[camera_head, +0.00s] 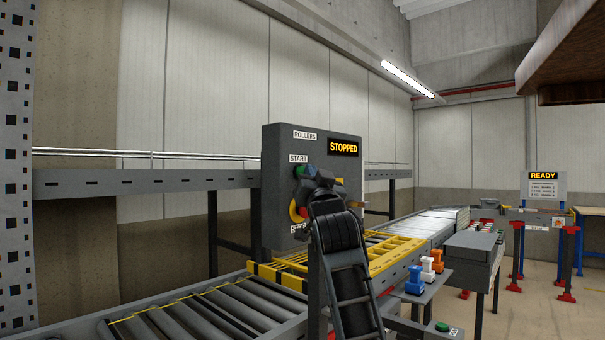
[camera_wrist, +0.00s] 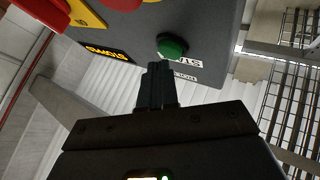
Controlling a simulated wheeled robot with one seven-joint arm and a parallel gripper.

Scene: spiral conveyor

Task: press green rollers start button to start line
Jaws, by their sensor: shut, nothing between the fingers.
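The grey control box (camera_head: 285,150) marked ROLLERS stands beside the conveyor. Its display (camera_head: 343,148) reads STOPPED in yellow. The green start button (camera_head: 299,171) is under the START label, partly hidden behind my gripper (camera_head: 312,172). In the wrist view the green button (camera_wrist: 172,46) sticks out of the box face, seen upside down. My gripper (camera_wrist: 160,66) is shut and empty, its tips just short of the button in the picture. I cannot tell whether they touch it. A red stop button on a yellow plate (camera_wrist: 85,15) shows at the upper left.
The roller conveyor (camera_head: 215,310) runs past the box, with a yellow frame (camera_head: 390,250) over it. A sign (camera_head: 543,186) farther back reads READY. Open floor lies at right.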

